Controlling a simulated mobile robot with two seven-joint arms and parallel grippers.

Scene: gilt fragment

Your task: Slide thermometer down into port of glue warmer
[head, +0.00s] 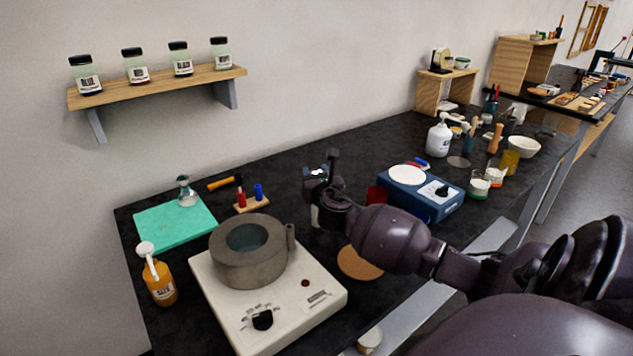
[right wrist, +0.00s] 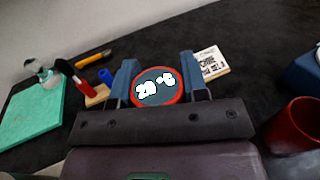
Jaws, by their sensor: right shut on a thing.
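The glue warmer (head: 318,292) is a white box with a control knob, and a grey round pot (head: 248,260) sits on top. A short upright grey tube, which looks like the port (head: 291,237), stands at the pot's right side. My right gripper (head: 319,182) is above the table, behind and to the right of the pot. In the right wrist view it is shut on the thermometer (right wrist: 157,87), whose round dark face has a red rim and reads about 20 °C. The thermometer's stem is hidden and it is apart from the port. My left gripper is not in view.
A green mat (head: 160,228), an orange bottle (head: 162,286) and a small rack with red and blue pieces (head: 252,206) lie around the warmer. A cork disc (head: 360,263), red cup (head: 377,194) and blue device (head: 425,204) are to the right.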

